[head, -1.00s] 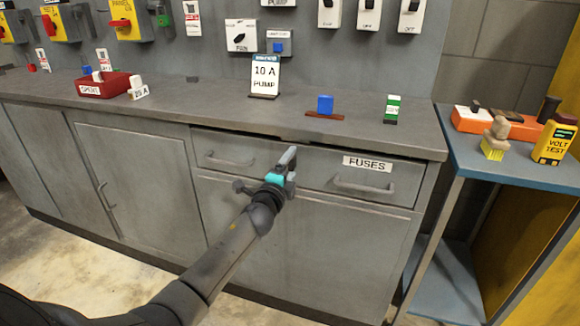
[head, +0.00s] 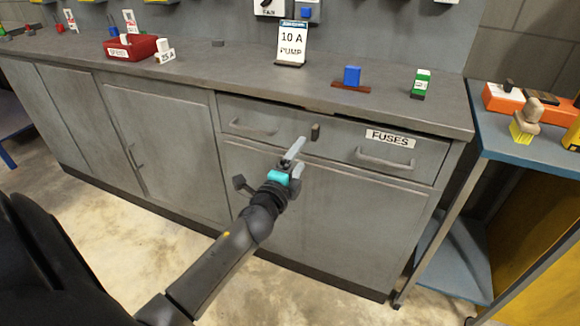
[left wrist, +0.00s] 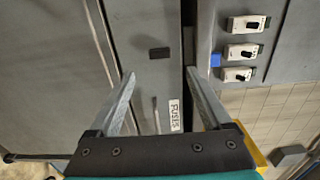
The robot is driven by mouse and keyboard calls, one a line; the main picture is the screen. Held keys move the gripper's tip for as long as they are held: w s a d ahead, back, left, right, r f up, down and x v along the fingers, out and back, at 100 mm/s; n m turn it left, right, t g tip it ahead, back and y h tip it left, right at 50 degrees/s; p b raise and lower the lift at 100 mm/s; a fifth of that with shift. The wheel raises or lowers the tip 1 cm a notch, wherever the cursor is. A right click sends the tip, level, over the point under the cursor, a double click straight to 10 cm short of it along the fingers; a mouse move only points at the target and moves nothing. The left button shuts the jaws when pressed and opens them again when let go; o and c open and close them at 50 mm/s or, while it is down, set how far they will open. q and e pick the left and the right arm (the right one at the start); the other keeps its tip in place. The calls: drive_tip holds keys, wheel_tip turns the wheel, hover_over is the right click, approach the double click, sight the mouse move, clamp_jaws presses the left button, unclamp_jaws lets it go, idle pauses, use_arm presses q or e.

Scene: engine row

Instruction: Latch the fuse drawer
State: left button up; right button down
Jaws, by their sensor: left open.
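The fuse drawer (head: 345,150) is a wide grey front under the counter, with a white FUSES label (head: 390,138) and two bar handles. A thin dark gap shows along its top edge. A small dark latch piece (head: 315,131) sits on the drawer face near the middle; it also shows in the left wrist view (left wrist: 159,53), beyond the fingertips. My left gripper (head: 298,157) is open and empty in front of the drawer, just below the latch piece in the head view. In the left wrist view its fingers (left wrist: 160,75) are spread apart. My right gripper is out of view.
On the counter (head: 230,70) stand a 10 A PUMP sign (head: 292,45), a blue fuse (head: 352,76), a green-and-white fuse (head: 421,84) and a red tray (head: 131,47). A blue side table (head: 525,150) stands close on the right. Floor is clear before the cabinet.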

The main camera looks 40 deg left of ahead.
use_arm(q)
drive_tip(key=shift+v, duration=2.5)
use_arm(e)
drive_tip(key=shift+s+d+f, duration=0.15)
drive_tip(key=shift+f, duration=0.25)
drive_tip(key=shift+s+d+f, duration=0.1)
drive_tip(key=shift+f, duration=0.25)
